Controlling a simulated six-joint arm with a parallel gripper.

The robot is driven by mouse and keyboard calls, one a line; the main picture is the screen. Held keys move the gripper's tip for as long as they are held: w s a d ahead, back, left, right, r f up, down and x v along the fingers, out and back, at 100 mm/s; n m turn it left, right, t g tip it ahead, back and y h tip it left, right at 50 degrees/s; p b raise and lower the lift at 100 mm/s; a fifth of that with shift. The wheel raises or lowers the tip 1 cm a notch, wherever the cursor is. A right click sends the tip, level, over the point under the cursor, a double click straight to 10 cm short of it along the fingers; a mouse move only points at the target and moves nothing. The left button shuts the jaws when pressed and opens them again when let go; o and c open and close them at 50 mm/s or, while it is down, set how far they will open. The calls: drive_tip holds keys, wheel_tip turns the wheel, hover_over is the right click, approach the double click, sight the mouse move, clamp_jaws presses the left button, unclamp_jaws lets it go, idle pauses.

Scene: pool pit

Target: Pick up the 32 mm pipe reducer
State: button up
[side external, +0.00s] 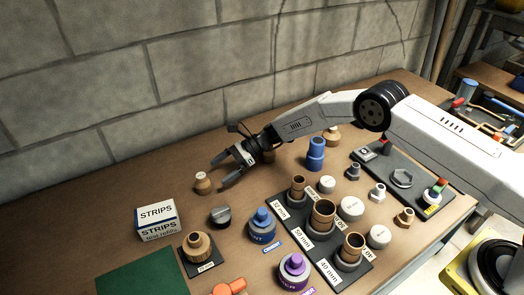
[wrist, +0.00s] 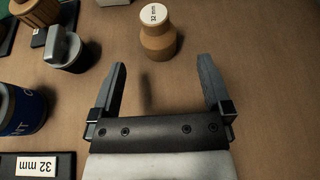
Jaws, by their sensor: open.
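The 32 mm pipe reducer (wrist: 157,42) is a tan, stepped piece with a "32 mm" label on its narrow top. It stands upright on the wooden bench, and in the side view the tan reducer (side external: 203,185) is left of my gripper. My gripper (side external: 220,174) is open and empty, low over the bench. In the wrist view the reducer lies just beyond the fingertips of my gripper (wrist: 161,62), roughly centred between them and apart from both.
A black board (side external: 322,246) holds tan sockets, with a "32 mm" label (wrist: 37,165). A strips box (side external: 157,221) stands left. The bench behind the reducer is clear up to the block wall.

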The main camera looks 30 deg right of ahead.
sight(201, 184)
drive_tip(key=shift+x, duration=1.2)
drive_tip(key=shift+x, duration=2.6)
drive_tip(key=shift+s, duration=0.1)
drive_tip(key=shift+c, duration=0.2)
drive_tip(key=shift+r, duration=0.1)
clamp_jaws()
drive_tip(key=shift+r, duration=0.1)
